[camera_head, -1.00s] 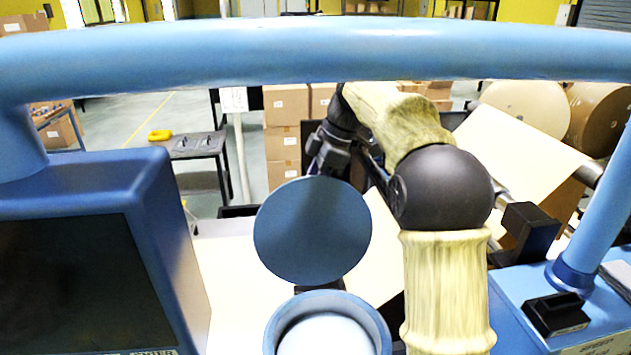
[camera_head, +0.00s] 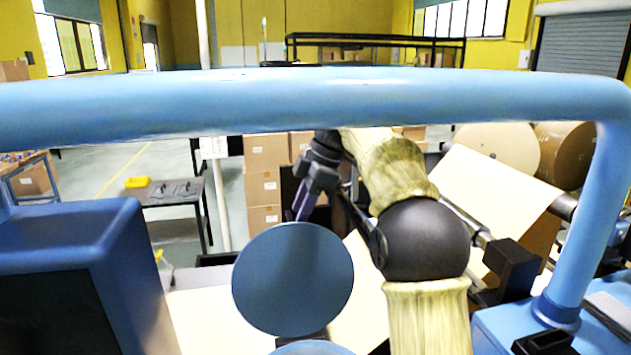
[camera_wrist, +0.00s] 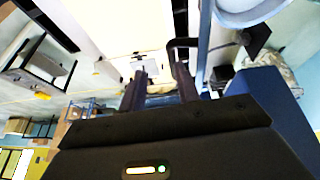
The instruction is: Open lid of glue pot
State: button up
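The glue pot's blue round lid (camera_head: 293,278) stands raised, close to upright, its flat face toward the head camera. Only the blue rim of the glue pot (camera_head: 312,348) shows below it, at the bottom edge of the head view. My gripper (camera_head: 302,212) is beyond the lid and above its top edge in the head view, fingers pointing down. It appears clear of the lid. In the wrist view my gripper (camera_wrist: 158,72) has its two fingers apart with nothing held between them. A pale round opening with a blue rim, likely the pot (camera_wrist: 243,12), shows at top right.
A blue rail (camera_head: 320,103) crosses in front, with a blue post (camera_head: 590,200) at right. A dark-screened blue box (camera_head: 85,250) stands at left. Cardboard boxes (camera_head: 265,185) stand behind.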

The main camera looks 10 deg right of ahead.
jog(key=p+v, duration=0.1)
jog(key=v, duration=0.5)
jog(key=shift+r, duration=0.35)
jog(key=shift+s+d, duration=0.15)
